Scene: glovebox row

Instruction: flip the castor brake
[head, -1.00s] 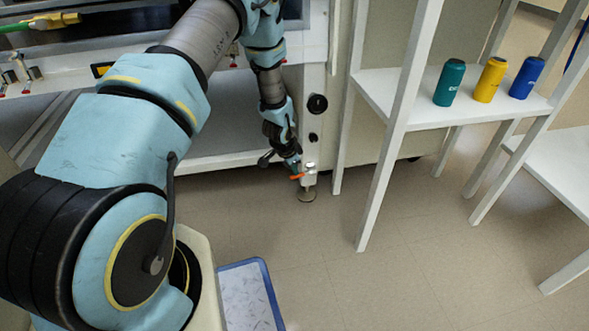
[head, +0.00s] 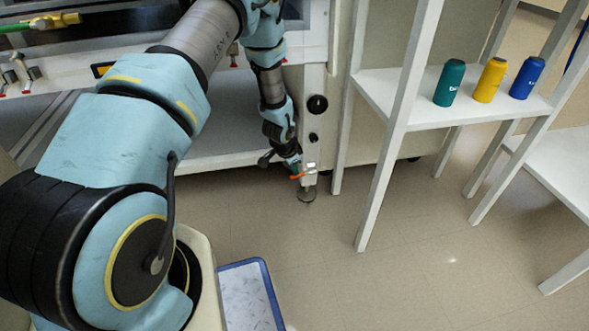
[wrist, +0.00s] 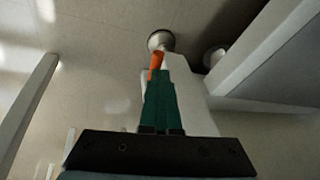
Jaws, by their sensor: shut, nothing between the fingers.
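The castor brake is a small orange lever (head: 298,176) low on the white leg (head: 312,150) at the cabinet's front corner. It also shows in the wrist view (wrist: 156,62), just past my fingertips. My gripper (head: 296,169) is shut and empty, with its green fingers (wrist: 158,95) together. The fingertips overlap the lever's near end in the wrist view; I cannot tell whether they touch it.
A white shelf rack (head: 400,115) stands right of the leg, its near post close by. It holds teal (head: 449,83), yellow (head: 490,80) and blue (head: 526,78) bottles. A blue-edged tray (head: 272,290) lies at the bottom. The floor before the leg is clear.

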